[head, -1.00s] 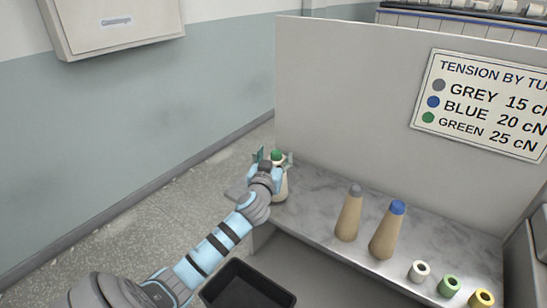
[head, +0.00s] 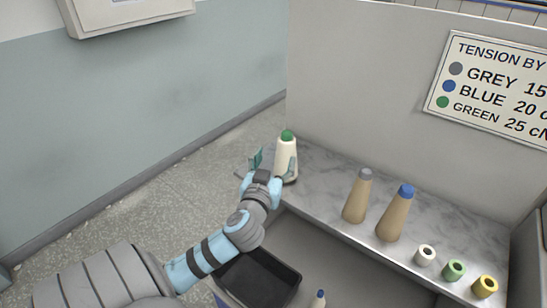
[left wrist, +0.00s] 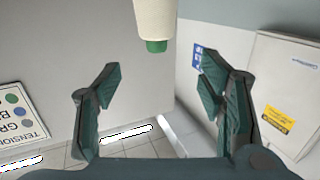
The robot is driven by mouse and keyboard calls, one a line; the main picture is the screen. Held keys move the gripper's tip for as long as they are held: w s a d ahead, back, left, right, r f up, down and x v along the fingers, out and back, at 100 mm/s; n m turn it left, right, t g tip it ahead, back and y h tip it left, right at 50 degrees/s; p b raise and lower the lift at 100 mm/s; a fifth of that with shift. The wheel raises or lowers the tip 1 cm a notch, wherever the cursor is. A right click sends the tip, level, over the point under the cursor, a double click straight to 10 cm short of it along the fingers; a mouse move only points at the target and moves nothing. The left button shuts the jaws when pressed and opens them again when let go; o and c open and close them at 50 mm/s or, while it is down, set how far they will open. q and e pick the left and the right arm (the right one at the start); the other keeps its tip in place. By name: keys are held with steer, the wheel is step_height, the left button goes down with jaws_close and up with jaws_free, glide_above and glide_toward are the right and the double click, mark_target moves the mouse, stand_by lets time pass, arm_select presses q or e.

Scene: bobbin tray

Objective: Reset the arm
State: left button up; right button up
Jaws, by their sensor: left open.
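My left gripper (head: 273,164) is open at the left end of the grey marbled shelf (head: 330,188). A cream cone with a green tip (head: 286,150) stands upright there, just behind the gripper in the head view. In the left wrist view, the open fingers (left wrist: 160,75) have an empty gap between them. The cone (left wrist: 155,20) shows at the top edge of that view, green tip pointing down the picture, apart from both fingers. My right gripper is not in view.
A tan cone with a grey tip (head: 358,196) and one with a blue tip (head: 395,214) stand on the shelf. White (head: 425,255), green (head: 454,270) and yellow (head: 485,287) spools line its front right. A black tray (head: 258,278) lies below. A tension sign (head: 490,92) hangs behind.

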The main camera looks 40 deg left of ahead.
arm_select(q)
steer(key=shift+f, duration=0.1)
stand_by(0.3)
steer(key=s+d+f+m+g+h, duration=0.1)
steer(key=s+d+f+g+h, duration=0.25)
steer(key=f, duration=0.65)
steer(key=s+d+f+m+g+h, duration=0.2)
steer(key=s+d+f+m+g, duration=0.15)
steer(key=s+d+f, duration=0.45)
steer(key=s+d+f+m+g+h, duration=0.2)
steer(key=s+d+f+g, duration=0.25)
steer(key=s, duration=0.75)
step_height(320, 180, down, 21)
steer(key=s+a+g, duration=0.1)
steer(key=s+g, duration=0.1)
steer(key=s, duration=0.1)
steer(key=s+f, duration=1.1)
steer(key=s, duration=0.1)
steer(key=shift+s+a+g, duration=0.35)
steer(key=shift+a, duration=0.1)
